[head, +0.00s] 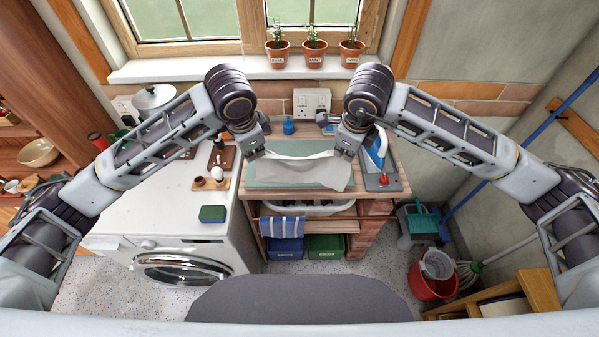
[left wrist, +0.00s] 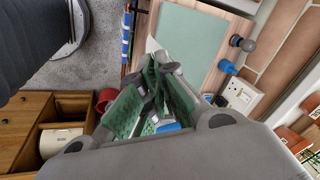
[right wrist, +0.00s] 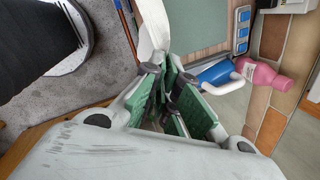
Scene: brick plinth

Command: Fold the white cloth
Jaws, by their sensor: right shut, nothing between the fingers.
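The white cloth (head: 310,172) lies over the green mat (head: 256,178), its far edge raised and sagging between my two grippers. My left gripper (head: 256,153) is shut on the cloth's far left corner; a sliver of cloth (left wrist: 152,45) shows by its fingertips (left wrist: 160,65) in the left wrist view. My right gripper (head: 346,153) is shut at the far right corner. In the right wrist view a strip of cloth (right wrist: 152,28) reaches its fingertips (right wrist: 168,62), but nothing is between the fingers.
A blue and white iron (head: 377,150) stands right of the mat. A blue bottle (head: 288,126) and a socket plate (head: 311,102) are behind it. A sponge (head: 213,214) and a board with an egg cup (head: 212,182) are on the washing machine (head: 150,215) at left.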

